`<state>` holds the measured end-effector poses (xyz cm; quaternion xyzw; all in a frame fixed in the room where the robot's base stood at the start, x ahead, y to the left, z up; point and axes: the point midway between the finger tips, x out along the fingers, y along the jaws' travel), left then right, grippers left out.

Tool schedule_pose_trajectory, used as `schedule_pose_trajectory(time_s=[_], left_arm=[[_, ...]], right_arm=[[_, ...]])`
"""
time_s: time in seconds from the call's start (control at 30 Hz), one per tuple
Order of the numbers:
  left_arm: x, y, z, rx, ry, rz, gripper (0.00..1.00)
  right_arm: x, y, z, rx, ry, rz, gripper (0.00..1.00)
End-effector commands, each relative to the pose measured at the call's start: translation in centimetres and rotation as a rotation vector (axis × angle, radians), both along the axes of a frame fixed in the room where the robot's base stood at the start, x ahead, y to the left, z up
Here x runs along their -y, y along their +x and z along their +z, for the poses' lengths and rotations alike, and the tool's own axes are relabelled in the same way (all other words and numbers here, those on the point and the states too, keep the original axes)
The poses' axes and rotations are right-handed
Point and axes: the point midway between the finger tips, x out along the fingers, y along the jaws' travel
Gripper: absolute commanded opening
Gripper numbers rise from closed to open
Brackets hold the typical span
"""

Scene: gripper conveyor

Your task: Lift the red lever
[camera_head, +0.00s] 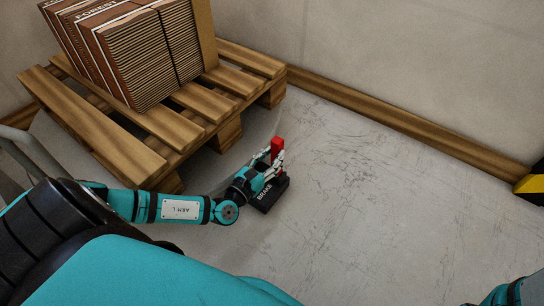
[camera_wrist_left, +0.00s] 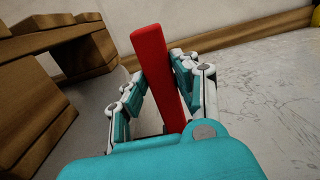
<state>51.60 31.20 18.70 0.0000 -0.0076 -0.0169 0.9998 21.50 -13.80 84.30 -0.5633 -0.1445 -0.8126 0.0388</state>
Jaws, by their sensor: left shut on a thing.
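The red lever (camera_head: 277,146) rises from a black base box (camera_head: 270,195) with white lettering on the floor. My left gripper (camera_head: 272,160) is at the lever, shut on it. In the left wrist view the lever (camera_wrist_left: 157,75) stands nearly upright, leaning slightly, with its top above the fingers. The fingers of my left gripper (camera_wrist_left: 158,85) lie on both sides of it. The lever's lower end is hidden behind the gripper's body. My right gripper is not in view; only a piece of my right arm shows at the bottom right corner.
A wooden pallet (camera_head: 183,130) with stacked brown cardboard (camera_head: 150,62) stands close to the left of the lever; it also shows in the wrist view (camera_wrist_left: 30,95). A wooden skirting board (camera_head: 400,133) runs along the wall. The floor to the right is clear up to a yellow-black block (camera_head: 530,184).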

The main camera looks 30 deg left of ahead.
Motion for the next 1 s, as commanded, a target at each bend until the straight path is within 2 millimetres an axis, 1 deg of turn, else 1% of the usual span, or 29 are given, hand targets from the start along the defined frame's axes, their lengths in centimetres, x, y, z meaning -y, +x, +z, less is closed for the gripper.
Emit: schedule_pose_trajectory(time_s=[0.03, 0.17, 0.2, 0.43, 0.57, 0.67, 0.9, 1.0], left_arm=[[-0.2, -0.2, -0.3, -0.005, 0.003, 0.004, 0.33], [-0.1, -0.2, -0.2, -0.004, 0.002, 0.002, 0.5], [-0.1, -0.2, -0.2, -0.003, 0.001, 0.002, 0.52], [0.0, -0.2, -0.1, -0.002, 0.0, 0.001, 0.52], [0.0, -1.0, -0.2, -0.004, 0.001, 0.0, 0.52], [-0.2, -2.7, -0.2, -0.006, 0.001, 0.0, 0.52], [-0.3, -7.9, -0.3, -0.007, 0.001, 0.001, 0.52], [-0.4, -9.8, -0.4, -0.008, 0.0, 0.002, 0.52]], right_arm=[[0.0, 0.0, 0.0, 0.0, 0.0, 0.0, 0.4], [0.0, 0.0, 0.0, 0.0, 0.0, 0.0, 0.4], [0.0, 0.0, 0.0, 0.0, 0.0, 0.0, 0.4], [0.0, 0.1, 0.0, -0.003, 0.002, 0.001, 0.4], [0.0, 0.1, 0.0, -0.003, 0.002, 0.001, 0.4], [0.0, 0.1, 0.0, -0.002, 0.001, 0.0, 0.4], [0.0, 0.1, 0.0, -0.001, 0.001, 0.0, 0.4], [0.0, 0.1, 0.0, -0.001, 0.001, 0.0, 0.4]])
